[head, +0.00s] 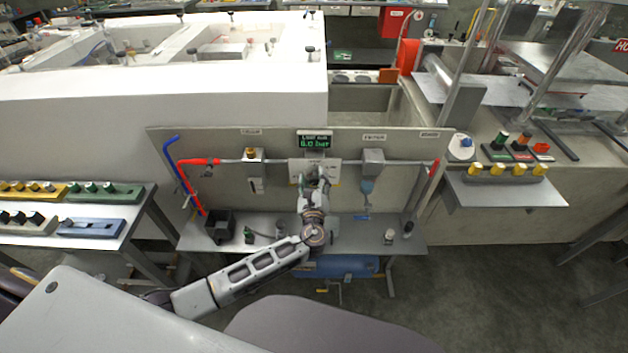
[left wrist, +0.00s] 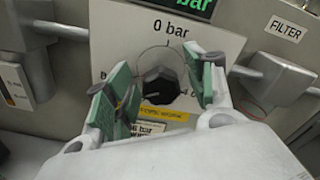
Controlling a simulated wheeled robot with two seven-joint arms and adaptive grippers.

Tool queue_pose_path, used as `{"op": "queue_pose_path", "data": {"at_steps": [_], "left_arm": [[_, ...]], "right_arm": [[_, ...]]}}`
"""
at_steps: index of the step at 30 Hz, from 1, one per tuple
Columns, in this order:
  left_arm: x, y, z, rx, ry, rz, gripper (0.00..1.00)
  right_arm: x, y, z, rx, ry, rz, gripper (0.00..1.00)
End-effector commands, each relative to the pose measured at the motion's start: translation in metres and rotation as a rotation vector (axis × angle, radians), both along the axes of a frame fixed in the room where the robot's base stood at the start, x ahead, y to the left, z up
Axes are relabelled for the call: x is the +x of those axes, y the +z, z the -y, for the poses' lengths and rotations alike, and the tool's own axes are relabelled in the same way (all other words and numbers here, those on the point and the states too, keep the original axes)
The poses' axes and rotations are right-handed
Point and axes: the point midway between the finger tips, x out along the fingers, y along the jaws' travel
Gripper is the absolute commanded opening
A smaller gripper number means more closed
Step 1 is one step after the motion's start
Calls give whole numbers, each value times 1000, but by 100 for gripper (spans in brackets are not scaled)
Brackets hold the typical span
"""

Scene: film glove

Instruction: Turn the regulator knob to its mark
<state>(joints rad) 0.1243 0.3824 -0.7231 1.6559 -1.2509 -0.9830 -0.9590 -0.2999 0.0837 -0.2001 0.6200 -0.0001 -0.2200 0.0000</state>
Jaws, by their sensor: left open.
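The black regulator knob (left wrist: 160,84) sits on a white dial plate in the left wrist view, with "0 bar" printed above it. A mark on the knob seems to point left, but it is too small to be sure. My left gripper (left wrist: 157,90) is open, its green-padded fingers on either side of the knob. I cannot tell whether they touch it. In the head view my left gripper (head: 314,183) is in front of the dial plate (head: 295,170) and hides the knob. A green-lit display (head: 314,141) above reads about 0.0 bar, digits hard to make out. My right gripper is out of view.
A filter unit (head: 373,160) is right of the dial on the same pipe, and a grey valve block (head: 252,156) is left. Red and blue hoses (head: 184,178) run down at the left. A black box (head: 219,226) and small items stand on the bench (head: 345,236) below.

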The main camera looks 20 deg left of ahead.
Motion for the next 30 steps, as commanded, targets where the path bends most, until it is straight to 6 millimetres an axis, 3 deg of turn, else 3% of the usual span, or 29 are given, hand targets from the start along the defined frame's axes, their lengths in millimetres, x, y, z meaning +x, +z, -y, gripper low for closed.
{"op": "queue_pose_path", "data": {"at_steps": [3,14,30], "left_arm": [[0,0,0,0,0,0,53],[0,0,0,0,0,0,8],[-1,-2,0,-90,1,25,8]], "right_arm": [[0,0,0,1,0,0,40],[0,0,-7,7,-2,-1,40],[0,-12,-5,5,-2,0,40]]}}
